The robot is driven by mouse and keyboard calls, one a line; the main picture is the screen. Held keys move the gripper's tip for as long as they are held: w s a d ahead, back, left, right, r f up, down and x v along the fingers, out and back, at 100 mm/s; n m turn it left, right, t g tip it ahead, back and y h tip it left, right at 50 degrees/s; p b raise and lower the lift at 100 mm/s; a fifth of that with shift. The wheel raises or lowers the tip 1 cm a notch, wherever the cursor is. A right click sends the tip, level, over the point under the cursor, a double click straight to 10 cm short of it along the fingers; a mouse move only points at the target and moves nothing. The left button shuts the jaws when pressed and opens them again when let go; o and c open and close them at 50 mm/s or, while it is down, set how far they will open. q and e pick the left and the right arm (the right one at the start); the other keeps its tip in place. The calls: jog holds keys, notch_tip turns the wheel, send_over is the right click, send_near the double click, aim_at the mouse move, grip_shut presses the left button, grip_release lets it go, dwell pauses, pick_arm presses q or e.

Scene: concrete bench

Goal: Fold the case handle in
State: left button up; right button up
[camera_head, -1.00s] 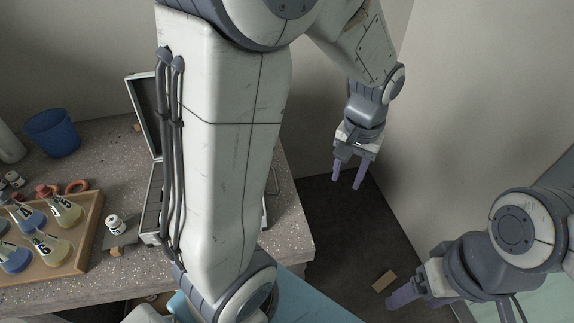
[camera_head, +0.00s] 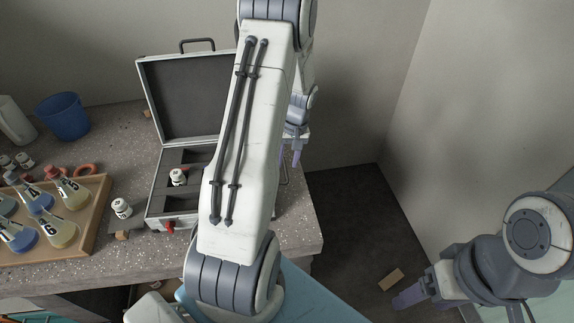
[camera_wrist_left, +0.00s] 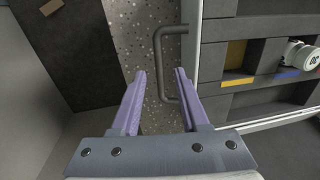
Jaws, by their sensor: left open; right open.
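The open case (camera_head: 155,190) stands on the bench with its lid (camera_head: 180,98) upright; my left arm hides its right part. A dark bar handle (camera_wrist_left: 160,65) sticks out from the case's side in the left wrist view. Another dark handle (camera_head: 198,42) stands on the lid's top edge. My left gripper (camera_head: 290,157) is open just off the case's right side, partly behind my arm. In the left wrist view its fingertips (camera_wrist_left: 160,78) appear on either side of the handle bar; contact cannot be told. My right gripper (camera_head: 408,297) is open and empty at lower right.
A white bottle (camera_head: 178,177) lies in the case's compartments. Another bottle (camera_head: 121,208) stands left of it. A wooden tray (camera_head: 92,225) with several flasks, and a blue bin (camera_head: 63,117), are further left. Dark floor (camera_head: 350,210) lies beyond the bench's right edge.

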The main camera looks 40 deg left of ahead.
pick_arm(q)
jog(key=shift+s+a+f, duration=0.1)
jog(key=shift+s+f, duration=0.05)
jog(key=shift+f, duration=0.95)
grip_shut()
